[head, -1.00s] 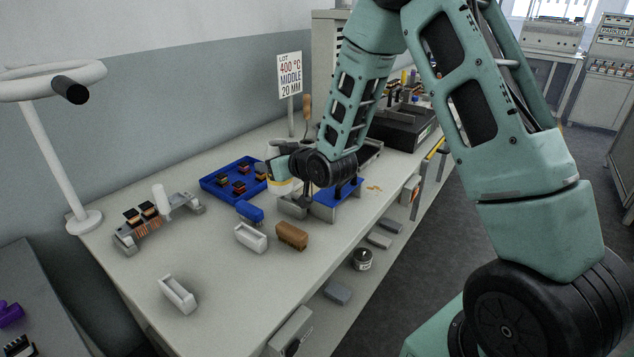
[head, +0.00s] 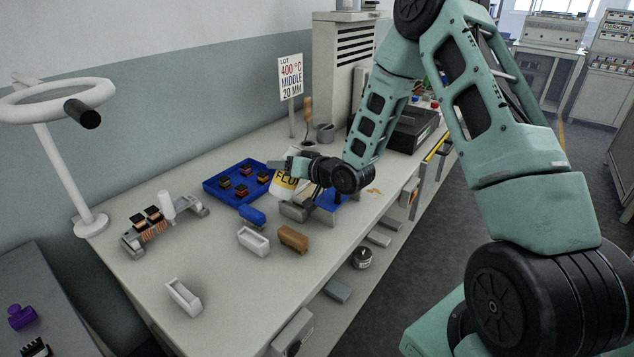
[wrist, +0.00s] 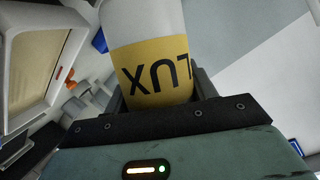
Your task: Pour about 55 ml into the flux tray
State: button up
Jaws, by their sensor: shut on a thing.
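My gripper (head: 296,166) is shut on a white flux bottle (head: 284,185) with a yellow band lettered FLUX. The bottle is over the bench beside the blue tray and looks slightly tilted in the head view. In the wrist view the bottle (wrist: 150,60) sits between my fingers, its lettering upside down; its mouth is out of frame. No stream of liquid shows. I cannot tell for sure which container is the flux tray. A pale-framed, tan-floored tray (wrist: 40,55) shows at the left of the wrist view. My arm hides part of the bench behind the gripper.
A blue tray (head: 213,187) holds several dark parts. White holders (head: 254,243) (head: 184,298), a brown connector (head: 293,238) and a blue connector (head: 252,216) lie in front. A sign (head: 291,80) and a grey cup (head: 325,133) stand behind. The bench's left front is mostly clear.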

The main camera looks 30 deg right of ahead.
jog(key=shift+d+m+y, duration=0.3)
jog(key=shift+d+m, duration=0.1)
jog(key=shift+f+m, duration=0.15)
jog(key=shift+m, duration=0.25)
jog(key=shift+a+f+m+t+y, duration=0.1)
jog(key=shift+f+m+t+y, duration=0.15)
jog(key=shift+m, duration=0.3)
jog(key=shift+f+m+t+y, duration=0.15)
jog(key=shift+m+y, duration=0.2)
jog(key=shift+m, duration=0.2)
jog(key=shift+r+p, duration=0.35)
jog(key=shift+p, duration=0.1)
jog(key=shift+r+m+t+y+p, duration=0.2)
jog(key=shift+r+m+y, duration=0.1)
jog(key=shift+m, duration=0.4)
jog(key=shift+r+m+t+y+p, duration=0.1)
jog(key=shift+r+m+t+y, duration=0.15)
jog(key=shift+m, duration=0.45)
jog(key=shift+w+d+m+t, duration=0.1)
jog(key=shift+d+m+t, duration=0.15)
jog(key=shift+d+m, duration=0.45)
jog(key=shift+a+r, duration=0.1)
jog(key=shift+a, duration=0.35)
jog(key=shift+a+m, duration=0.2)
jog(key=shift+m, duration=0.1)
